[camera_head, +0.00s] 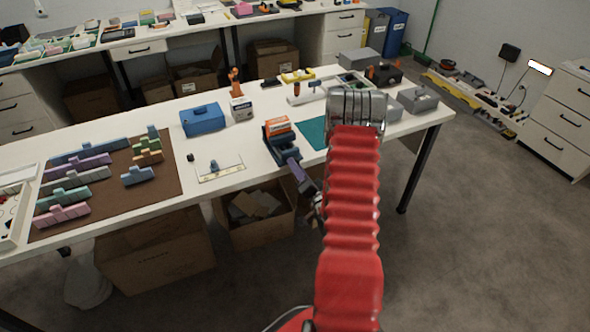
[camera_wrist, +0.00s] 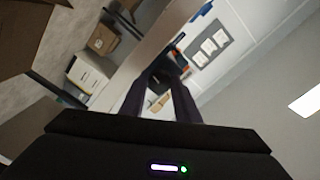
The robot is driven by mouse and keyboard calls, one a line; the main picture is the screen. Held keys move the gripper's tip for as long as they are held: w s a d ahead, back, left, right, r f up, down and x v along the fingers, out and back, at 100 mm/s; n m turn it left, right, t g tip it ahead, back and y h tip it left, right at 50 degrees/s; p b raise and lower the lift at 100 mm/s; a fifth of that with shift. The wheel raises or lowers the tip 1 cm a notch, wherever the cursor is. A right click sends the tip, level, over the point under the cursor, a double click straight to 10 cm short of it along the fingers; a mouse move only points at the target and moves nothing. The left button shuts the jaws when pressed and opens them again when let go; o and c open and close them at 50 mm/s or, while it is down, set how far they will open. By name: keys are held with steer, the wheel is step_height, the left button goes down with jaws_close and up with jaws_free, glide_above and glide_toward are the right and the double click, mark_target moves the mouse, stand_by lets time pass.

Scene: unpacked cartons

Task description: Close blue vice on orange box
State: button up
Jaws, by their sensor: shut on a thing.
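The blue vice (camera_head: 285,150) stands near the front edge of the white table, dark blue in the head view. The orange box (camera_head: 278,124), with a pale label, sits upright in the vice between its jaws. I cannot tell how tightly the jaws meet it. My gripper (camera_head: 294,165) reaches in from the front and is shut on the near end of the vice, probably its handle. The gripped part is mostly hidden.
A blue toolbox (camera_head: 203,119) and a small white-and-dark box (camera_head: 241,110) stand to the left of the vice. A teal mat (camera_head: 313,133) lies to its right, partly behind my arm. Open cartons (camera_head: 255,220) stand under the table.

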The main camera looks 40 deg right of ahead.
steer(key=shift+s+a+f+m, duration=0.1)
steer(key=shift+a+f+m, duration=0.2)
steer(key=shift+m, duration=0.2)
steer(key=o, duration=1)
steer(key=shift+d+r, duration=0.15)
steer(key=shift+o, duration=0.2)
steer(key=v, duration=1.3)
steer(key=shift+s, duration=0.35)
